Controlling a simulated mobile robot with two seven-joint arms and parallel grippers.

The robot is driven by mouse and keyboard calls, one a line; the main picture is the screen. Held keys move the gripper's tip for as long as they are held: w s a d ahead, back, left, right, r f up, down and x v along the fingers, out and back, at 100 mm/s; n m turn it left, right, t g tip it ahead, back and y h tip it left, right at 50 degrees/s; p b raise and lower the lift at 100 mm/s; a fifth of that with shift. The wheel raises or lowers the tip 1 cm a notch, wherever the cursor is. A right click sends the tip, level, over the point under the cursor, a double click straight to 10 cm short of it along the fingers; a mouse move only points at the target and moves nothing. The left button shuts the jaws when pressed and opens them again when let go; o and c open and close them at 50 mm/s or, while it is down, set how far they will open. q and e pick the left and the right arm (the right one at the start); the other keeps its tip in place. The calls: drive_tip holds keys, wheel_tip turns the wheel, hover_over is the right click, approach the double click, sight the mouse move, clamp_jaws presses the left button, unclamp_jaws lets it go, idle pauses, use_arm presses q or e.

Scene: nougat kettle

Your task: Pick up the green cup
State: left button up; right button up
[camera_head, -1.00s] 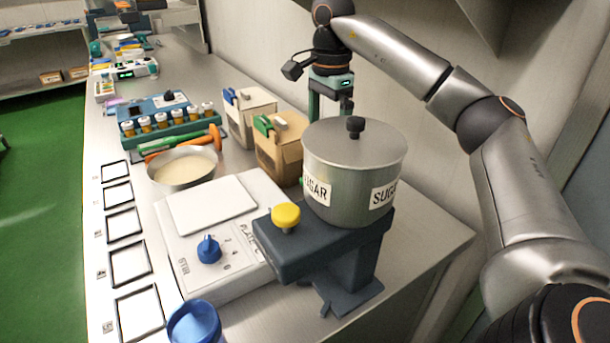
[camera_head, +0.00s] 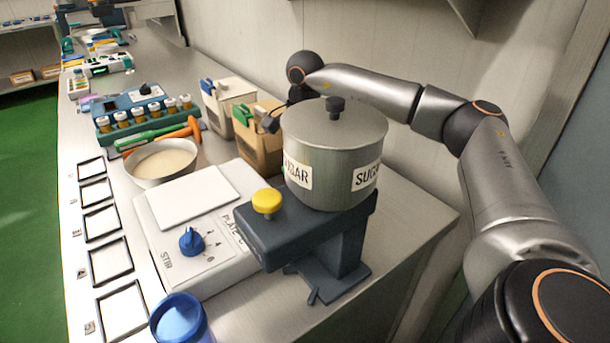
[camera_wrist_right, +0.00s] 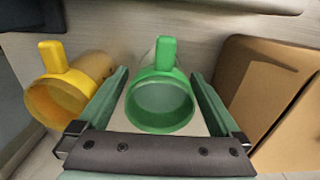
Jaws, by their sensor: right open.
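The green cup (camera_wrist_right: 162,95) shows in the right wrist view with its round opening facing the camera and its handle pointing up in the picture. My right gripper (camera_wrist_right: 159,76) is open, with one green finger on each side of the cup. I cannot tell whether the fingers touch it. In the head view my right arm reaches behind the sugar pot, which hides the gripper and the cup. My left gripper is not in view.
A yellow cup (camera_wrist_right: 62,95) lies left of the green one, close to the left finger. A brown box (camera_wrist_right: 262,88) stands close on the right. In the head view the sugar pot (camera_head: 325,150) stands on a dark stand (camera_head: 300,235), before my right arm.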

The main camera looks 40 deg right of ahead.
drive_tip(key=shift+f, duration=0.25)
drive_tip(key=shift+r, duration=0.1)
drive_tip(key=c, duration=1.6)
